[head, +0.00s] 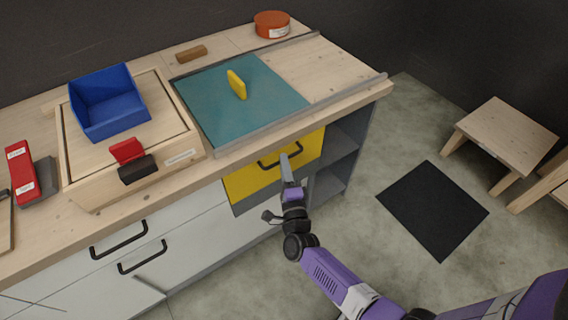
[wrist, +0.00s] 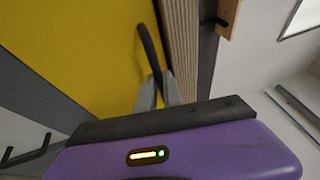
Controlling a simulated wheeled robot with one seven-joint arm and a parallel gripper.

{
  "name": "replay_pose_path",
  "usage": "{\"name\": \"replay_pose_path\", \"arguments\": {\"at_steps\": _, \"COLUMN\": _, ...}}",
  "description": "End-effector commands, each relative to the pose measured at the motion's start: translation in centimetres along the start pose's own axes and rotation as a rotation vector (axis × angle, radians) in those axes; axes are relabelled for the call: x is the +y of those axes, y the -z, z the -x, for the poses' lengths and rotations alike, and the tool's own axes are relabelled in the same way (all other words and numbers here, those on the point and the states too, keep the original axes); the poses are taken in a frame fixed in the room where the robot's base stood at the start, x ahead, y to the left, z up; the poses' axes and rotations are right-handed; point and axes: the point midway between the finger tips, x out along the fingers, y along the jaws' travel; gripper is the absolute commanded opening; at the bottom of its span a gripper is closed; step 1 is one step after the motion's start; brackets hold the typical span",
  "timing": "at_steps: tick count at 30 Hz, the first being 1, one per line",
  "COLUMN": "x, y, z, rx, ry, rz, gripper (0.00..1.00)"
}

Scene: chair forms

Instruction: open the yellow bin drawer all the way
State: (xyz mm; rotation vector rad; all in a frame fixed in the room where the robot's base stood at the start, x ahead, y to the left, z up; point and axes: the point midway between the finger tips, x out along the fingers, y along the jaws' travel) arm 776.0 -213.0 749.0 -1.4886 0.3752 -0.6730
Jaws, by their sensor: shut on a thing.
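The yellow bin drawer (head: 250,181) is in the cabinet under the worktop, right of the white drawers; its front looks closed or nearly so. Its dark bar handle (head: 268,163) runs across the upper part of the front. My gripper (head: 285,162) reaches up to the handle's right part. In the wrist view the yellow front (wrist: 75,45) fills the upper left, and the fingers of my gripper (wrist: 159,92) are shut on the dark handle (wrist: 149,48). The fingers partly hide the handle's end.
White drawers (head: 150,250) with dark handles lie left, open grey shelves (head: 345,150) right. The worktop above holds a blue bin (head: 108,103), a teal mat (head: 215,105) and a wooden box. A black mat (head: 433,210) and a wooden stool (head: 505,130) are on the floor at right.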

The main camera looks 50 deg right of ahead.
Motion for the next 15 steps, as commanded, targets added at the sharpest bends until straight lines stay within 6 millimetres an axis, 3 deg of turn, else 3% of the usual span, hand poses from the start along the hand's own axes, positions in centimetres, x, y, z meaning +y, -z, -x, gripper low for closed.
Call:
{"name": "replay_pose_path", "arguments": {"at_steps": 8, "x": -0.3, "y": 1.0, "z": 2.6, "rx": -0.001, "ry": -0.005, "rz": 0.002, "gripper": 0.00}}
{"name": "replay_pose_path", "arguments": {"at_steps": 15, "x": -1.4, "y": 3.2, "z": 7.8, "rx": -0.002, "ry": -0.007, "rz": 0.003, "gripper": 0.00}}
